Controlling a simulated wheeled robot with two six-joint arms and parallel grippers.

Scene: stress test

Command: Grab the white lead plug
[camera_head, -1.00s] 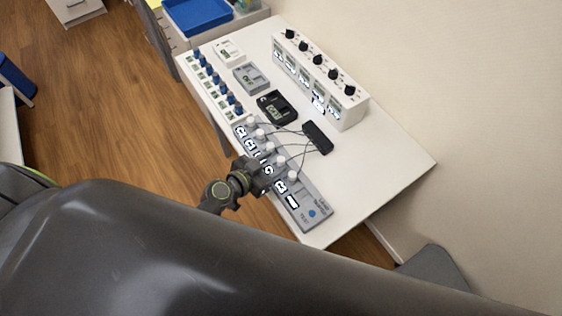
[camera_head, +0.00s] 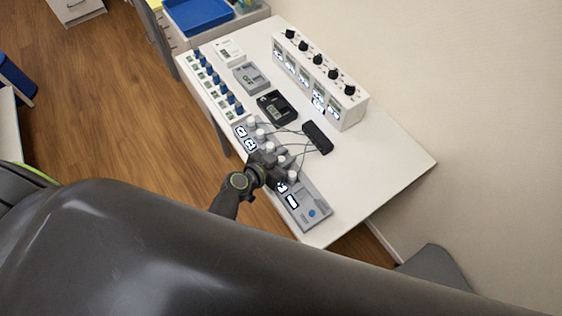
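Several white lead plugs stand in a row on a grey panel (camera_head: 312,213) along the near left edge of the white table. The top plug (camera_head: 250,121) and the one below it (camera_head: 259,133) are clear of my arm. The lowest plug (camera_head: 292,176) shows just right of the gripper. Thin dark leads run from the plugs to a black block (camera_head: 317,137). My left gripper (camera_head: 272,162) is over the middle of the row, partly hiding the middle plugs. Its fingers are too small and dark to tell open from shut, or whether it touches a plug. My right gripper is not in view.
On the white table (camera_head: 385,165) are a white box with black knobs (camera_head: 320,75), a black meter (camera_head: 277,107), a grey meter (camera_head: 251,78), a white meter (camera_head: 229,52) and a strip with blue knobs (camera_head: 214,82). The table's right part is clear.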

